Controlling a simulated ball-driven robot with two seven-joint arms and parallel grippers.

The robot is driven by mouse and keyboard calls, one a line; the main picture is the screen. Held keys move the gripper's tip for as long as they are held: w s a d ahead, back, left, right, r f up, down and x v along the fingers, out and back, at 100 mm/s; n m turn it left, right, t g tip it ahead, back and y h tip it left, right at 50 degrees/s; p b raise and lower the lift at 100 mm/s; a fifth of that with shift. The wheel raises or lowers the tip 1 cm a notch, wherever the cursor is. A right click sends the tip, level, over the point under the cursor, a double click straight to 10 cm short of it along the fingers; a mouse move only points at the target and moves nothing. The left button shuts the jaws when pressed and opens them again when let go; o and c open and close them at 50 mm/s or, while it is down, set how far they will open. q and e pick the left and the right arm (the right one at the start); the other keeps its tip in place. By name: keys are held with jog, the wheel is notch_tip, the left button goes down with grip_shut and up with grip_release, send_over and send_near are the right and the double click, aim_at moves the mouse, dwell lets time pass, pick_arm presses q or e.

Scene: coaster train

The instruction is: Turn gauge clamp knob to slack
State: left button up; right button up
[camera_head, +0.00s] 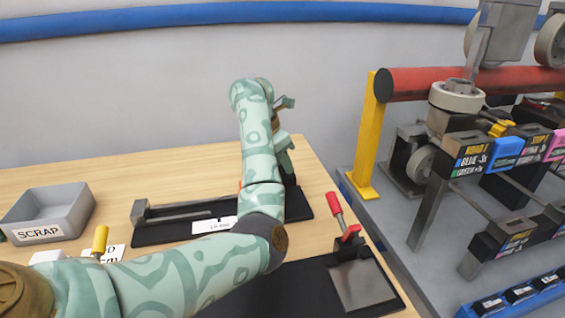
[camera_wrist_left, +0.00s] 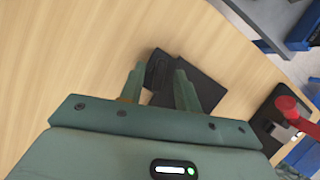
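The long gauge fixture sits on a black base (camera_head: 160,234), with a grey bar (camera_head: 180,214) and a white label (camera_head: 214,225) along it. My left arm crosses in front of its right end, and I cannot make out the clamp knob in the head view. My left gripper (camera_head: 286,160) is at that right end, partly hidden by my arm. In the left wrist view, my left gripper (camera_wrist_left: 160,86) is open, its two fingers apart over a dark block (camera_wrist_left: 158,66) on a dark plate (camera_wrist_left: 205,91). Contact is not clear. My right gripper is not in view.
A red-handled toggle clamp (camera_head: 339,217) stands on another black base at the table's right edge. A grey SCRAP bin (camera_head: 48,212) and a yellow-handled item (camera_head: 100,241) are at left. A yellow post (camera_head: 368,140) and red rail (camera_head: 420,82) stand beyond the table.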

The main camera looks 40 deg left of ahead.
pick_arm(q)
grip_shut()
